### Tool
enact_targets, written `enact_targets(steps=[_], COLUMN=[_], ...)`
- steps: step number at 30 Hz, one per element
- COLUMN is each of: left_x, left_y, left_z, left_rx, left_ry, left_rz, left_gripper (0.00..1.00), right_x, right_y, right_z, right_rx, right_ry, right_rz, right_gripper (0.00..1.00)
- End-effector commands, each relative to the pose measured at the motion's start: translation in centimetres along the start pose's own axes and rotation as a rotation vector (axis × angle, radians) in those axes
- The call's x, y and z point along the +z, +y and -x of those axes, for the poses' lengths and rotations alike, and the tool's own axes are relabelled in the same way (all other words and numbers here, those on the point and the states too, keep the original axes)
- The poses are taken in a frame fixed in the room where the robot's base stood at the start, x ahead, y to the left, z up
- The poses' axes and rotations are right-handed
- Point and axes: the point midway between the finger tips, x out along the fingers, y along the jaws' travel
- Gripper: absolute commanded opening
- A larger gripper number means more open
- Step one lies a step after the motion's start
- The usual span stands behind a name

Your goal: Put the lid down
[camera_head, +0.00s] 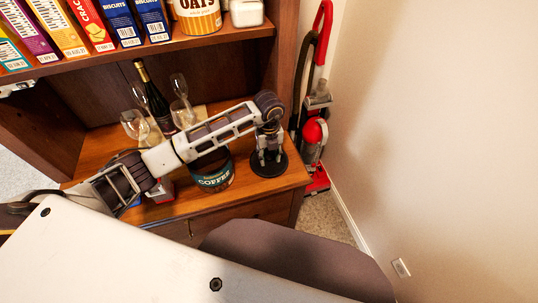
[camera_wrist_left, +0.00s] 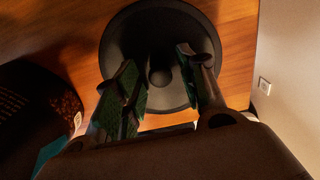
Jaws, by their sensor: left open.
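The lid (camera_head: 284,168) is a round black disc lying flat on the wooden hutch counter, near its right front corner. In the left wrist view, the lid (camera_wrist_left: 150,22) shows a small round knob at its middle. My left gripper (camera_head: 268,160) points down just over the lid. In the left wrist view, my left gripper (camera_wrist_left: 158,65) is open, with its green-padded fingers apart on either side of the knob. The coffee canister (camera_head: 212,180) stands left of the lid, partly behind my forearm. Its dark side (camera_wrist_left: 30,110) also shows in the left wrist view.
A wine bottle (camera_head: 152,98) and several wine glasses (camera_head: 134,124) stand behind my arm. Boxes (camera_head: 118,22) and an oats canister (camera_head: 198,16) fill the shelf above. A red vacuum cleaner (camera_head: 314,135) stands between the hutch and the wall (camera_head: 430,130).

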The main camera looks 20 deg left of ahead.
Motion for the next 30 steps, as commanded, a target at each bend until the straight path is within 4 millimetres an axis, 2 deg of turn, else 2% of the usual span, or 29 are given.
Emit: enact_targets(steps=[3, 8, 21, 30], left_x=[0.0, 0.0, 0.1, 0.0], left_y=[-0.1, -0.1, -0.1, 0.0], left_z=[0.9, 2.8, 9.2, 11.8], left_rx=[-0.002, -0.002, -0.002, -0.001], left_ry=[-0.001, -0.002, -0.002, 0.000], left_rz=[0.000, 0.000, -0.001, 0.000], left_gripper=[0.41, 0.41, 0.41, 0.41], right_x=[0.8, 0.9, -0.1, -0.7], right_y=[0.0, -0.1, 0.1, 0.2], right_z=[0.0, 0.0, -0.1, -0.1], right_rx=[0.000, -0.001, 0.001, 0.002], right_ry=[-0.011, -0.012, 0.000, 0.007], right_rz=[0.000, 0.001, 0.000, 0.000], right_gripper=[0.40, 0.40, 0.40, 0.40])
